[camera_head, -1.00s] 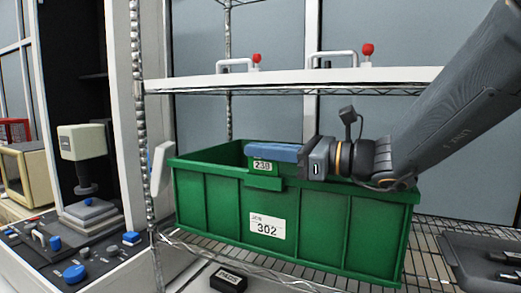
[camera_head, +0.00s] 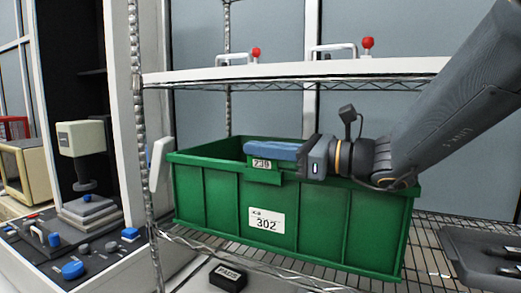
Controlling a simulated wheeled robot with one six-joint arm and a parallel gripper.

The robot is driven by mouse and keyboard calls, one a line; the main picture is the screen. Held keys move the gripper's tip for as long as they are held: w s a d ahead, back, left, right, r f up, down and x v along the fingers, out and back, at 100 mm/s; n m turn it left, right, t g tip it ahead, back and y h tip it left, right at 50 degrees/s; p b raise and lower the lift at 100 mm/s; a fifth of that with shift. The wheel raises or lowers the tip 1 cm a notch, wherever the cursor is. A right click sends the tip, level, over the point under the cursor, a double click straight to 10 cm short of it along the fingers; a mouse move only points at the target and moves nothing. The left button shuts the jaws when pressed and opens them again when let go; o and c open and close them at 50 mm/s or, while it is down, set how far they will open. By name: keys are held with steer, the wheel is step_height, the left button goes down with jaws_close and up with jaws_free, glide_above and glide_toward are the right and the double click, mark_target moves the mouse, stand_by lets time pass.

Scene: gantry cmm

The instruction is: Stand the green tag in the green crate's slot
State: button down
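The green crate (camera_head: 330,225) stands on the wire shelf, with a "302" label on its front. The green tag (camera_head: 261,163), with a white "238" label, is at the middle of the crate's front rim. Its lower edge meets the green slot holder (camera_head: 265,179) on the front wall; how deep it sits is hidden. My gripper (camera_head: 262,149) reaches in from the right, with its blue fingers level along the rim, right at the tag's top edge. The fingers are seen side on, one covering the other, so I cannot tell whether they grip the tag.
A white upper shelf (camera_head: 290,73) with red-knobbed handles runs above the crate and my arm. A wire post (camera_head: 140,120) stands at left. A black block (camera_head: 228,278) lies below the crate's front. A dark tray (camera_head: 480,262) is at right.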

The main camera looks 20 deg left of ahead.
steer(key=shift+s+f, duration=0.1)
steer(key=shift+f, duration=0.55)
steer(key=c, duration=1.9)
jaws_free()
steer(key=shift+o, duration=1.4)
steer(key=shift+r+p, duration=1.5)
steer(key=shift+r, duration=1.1)
steer(key=d, duration=0.7)
steer(key=shift+s, duration=0.2)
